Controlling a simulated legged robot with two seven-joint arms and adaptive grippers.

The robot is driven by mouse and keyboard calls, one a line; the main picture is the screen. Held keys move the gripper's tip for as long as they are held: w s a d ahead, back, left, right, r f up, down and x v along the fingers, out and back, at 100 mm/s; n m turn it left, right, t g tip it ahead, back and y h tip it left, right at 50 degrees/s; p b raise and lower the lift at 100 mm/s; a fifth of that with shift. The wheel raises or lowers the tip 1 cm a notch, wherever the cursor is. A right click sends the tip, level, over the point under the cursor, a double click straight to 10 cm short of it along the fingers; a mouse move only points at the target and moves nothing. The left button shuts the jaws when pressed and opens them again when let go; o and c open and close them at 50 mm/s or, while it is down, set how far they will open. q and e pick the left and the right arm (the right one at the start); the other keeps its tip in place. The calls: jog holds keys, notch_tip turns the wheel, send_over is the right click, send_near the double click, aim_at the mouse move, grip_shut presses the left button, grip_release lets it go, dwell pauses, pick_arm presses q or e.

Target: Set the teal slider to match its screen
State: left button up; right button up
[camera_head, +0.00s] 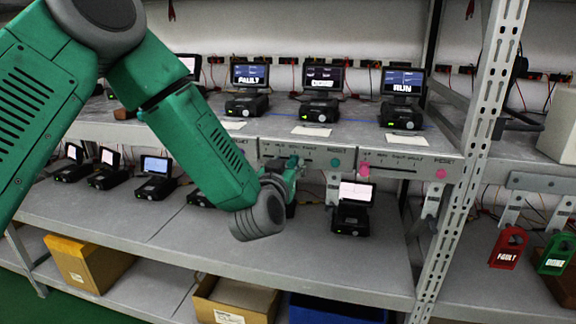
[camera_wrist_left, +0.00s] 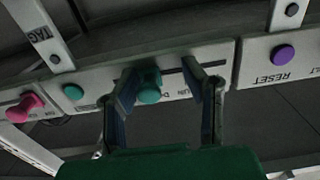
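The teal slider knob (camera_wrist_left: 149,86) sits on a slot in the grey shelf-edge strip in the left wrist view. My left gripper (camera_wrist_left: 163,88) is open, with one finger on each side of the knob. A gap shows on the right finger's side; the left finger is close to the knob, and I cannot tell whether it touches. In the head view my left gripper (camera_head: 288,172) is at the strip and mostly hides the knob. Above the strip, the middle screen (camera_head: 323,78) has a pale word too small to read. My right gripper is not in view.
A teal button (camera_head: 335,162) ends this strip. A pink slider (camera_head: 364,168) and pink button (camera_head: 440,174) are on the strip to the right. Other screens read FAULT (camera_head: 250,74) and RUN (camera_head: 403,82). A purple RESET button (camera_wrist_left: 283,54) shows in the wrist view. A metal post (camera_head: 480,130) stands right.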

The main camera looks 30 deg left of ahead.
pick_arm(q)
jog(key=shift+s+d+r, duration=0.1)
jog(key=shift+d+r, duration=0.05)
jog(key=shift+d, duration=0.1)
jog(key=v, duration=0.2)
jog(key=d+v, duration=0.1)
jog(key=v, duration=0.2)
jog(key=shift+d, duration=0.1)
send_near(294, 166)
jog(key=shift+s, duration=0.6)
jog(key=s+f+m+g+h, duration=0.1)
jog(key=s+f+g, duration=0.25)
jog(key=f, duration=0.55)
jog(key=s+d+f+m+g+h, duration=0.1)
jog(key=s+f+g+h, duration=0.2)
jog(key=f, duration=0.5)
jog(key=s+f+m+g, duration=0.1)
jog(key=s+f+g, duration=0.3)
jog(key=f, duration=0.5)
jog(key=s+a+f+g, duration=0.1)
jog(key=s+f+g, duration=0.2)
jog(key=s, duration=0.6)
jog(key=s+a+f+g, duration=0.1)
jog(key=s+f+g, duration=0.2)
jog(key=s+f, duration=0.5)
jog(key=s, duration=0.2)
jog(key=shift+s, duration=0.25)
